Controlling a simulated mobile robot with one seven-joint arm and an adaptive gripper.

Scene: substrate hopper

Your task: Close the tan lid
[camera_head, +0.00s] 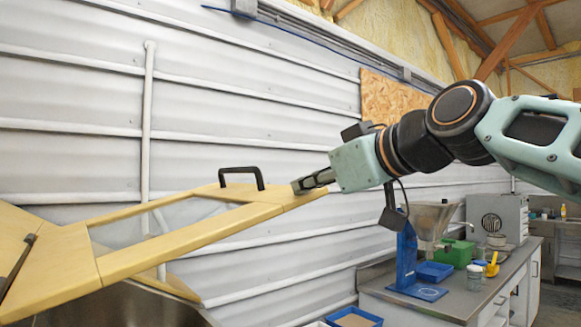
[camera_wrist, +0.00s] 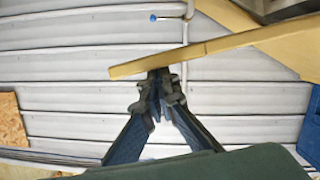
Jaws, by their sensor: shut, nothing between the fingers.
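The tan lid (camera_head: 180,249) is a framed panel with a clear window and a black handle (camera_head: 241,178) near its far end. It is raised and tilted, with its far end up to the right and its lower end at the left by the hopper (camera_head: 125,308). My gripper (camera_head: 298,187) is shut and empty, its fingertips at the lid's far right edge. In the wrist view the fingertips (camera_wrist: 158,75) meet or nearly meet the edge of the lid (camera_wrist: 215,47); I cannot tell whether they touch.
A steel counter (camera_head: 462,300) at the right holds a blue stand (camera_head: 407,262) with a metal funnel (camera_head: 430,220), a green box (camera_head: 455,251) and a grey machine (camera_head: 498,215). A blue bin (camera_head: 352,318) stands below. A white corrugated wall (camera_head: 250,90) is behind the lid.

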